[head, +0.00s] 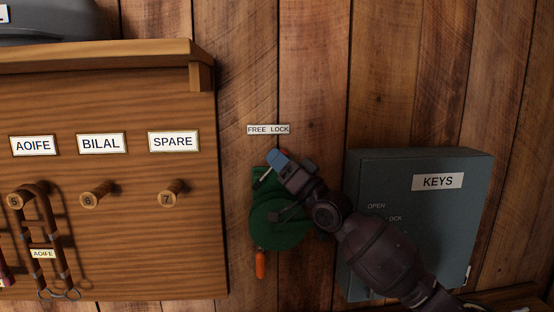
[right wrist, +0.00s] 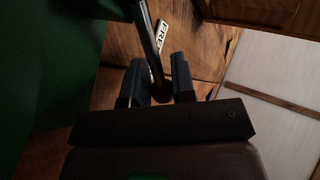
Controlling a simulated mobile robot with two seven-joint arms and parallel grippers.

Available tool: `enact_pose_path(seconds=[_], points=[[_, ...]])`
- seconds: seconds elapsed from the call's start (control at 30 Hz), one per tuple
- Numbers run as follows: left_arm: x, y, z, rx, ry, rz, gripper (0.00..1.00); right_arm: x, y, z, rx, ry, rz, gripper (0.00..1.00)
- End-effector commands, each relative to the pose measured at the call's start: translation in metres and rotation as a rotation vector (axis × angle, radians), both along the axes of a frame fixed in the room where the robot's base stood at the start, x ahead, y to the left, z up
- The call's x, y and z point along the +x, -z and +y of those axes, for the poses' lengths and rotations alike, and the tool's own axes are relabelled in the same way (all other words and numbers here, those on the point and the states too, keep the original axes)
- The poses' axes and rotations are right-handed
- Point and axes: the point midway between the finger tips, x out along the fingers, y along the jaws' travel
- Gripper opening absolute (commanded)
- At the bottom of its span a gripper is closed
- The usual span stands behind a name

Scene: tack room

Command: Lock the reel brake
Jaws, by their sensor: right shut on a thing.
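The green reel (head: 278,225) is fixed to the plank wall, with an orange piece (head: 260,264) hanging below it. A small plate reading FREE LOCK (head: 268,129) is on the wall above it, FREE at left and LOCK at right. My right gripper (head: 272,166) is at the top of the reel, just under the plate. In the right wrist view its fingers (right wrist: 157,85) are shut on the thin metal brake lever (right wrist: 148,40). The gripper hides much of the lever in the head view, so its exact setting is unclear. My left gripper is not in view.
A grey KEYS box (head: 460,220) is on the wall right of the reel, partly behind my right arm. A wooden peg board (head: 120,225) with numbered pegs and a hanging strap (head: 50,222) is at left.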

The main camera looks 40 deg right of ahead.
Motion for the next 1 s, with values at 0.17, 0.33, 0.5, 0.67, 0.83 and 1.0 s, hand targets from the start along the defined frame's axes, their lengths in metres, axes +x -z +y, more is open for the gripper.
enact_pose_path(seconds=[0.17, 0.33, 0.5, 0.67, 0.83, 1.0], points=[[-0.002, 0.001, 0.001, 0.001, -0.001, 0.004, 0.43, 0.0, 0.001, -0.001, 0.008, -0.001, -0.004, 0.0], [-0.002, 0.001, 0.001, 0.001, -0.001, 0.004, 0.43, 0.0, 0.001, 0.0, 0.008, -0.001, -0.004, 0.0], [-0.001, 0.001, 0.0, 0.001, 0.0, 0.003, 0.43, 0.0, 0.001, -0.001, 0.008, -0.001, -0.004, 0.33], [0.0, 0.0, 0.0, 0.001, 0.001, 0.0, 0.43, 0.0, 0.001, 0.0, 0.007, -0.001, -0.004, 0.33], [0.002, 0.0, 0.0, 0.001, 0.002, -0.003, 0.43, -0.002, 0.003, -0.001, 0.007, 0.0, -0.003, 0.33], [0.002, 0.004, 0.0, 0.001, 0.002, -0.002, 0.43, -0.015, 0.013, -0.005, 0.007, 0.0, -0.001, 0.33]])
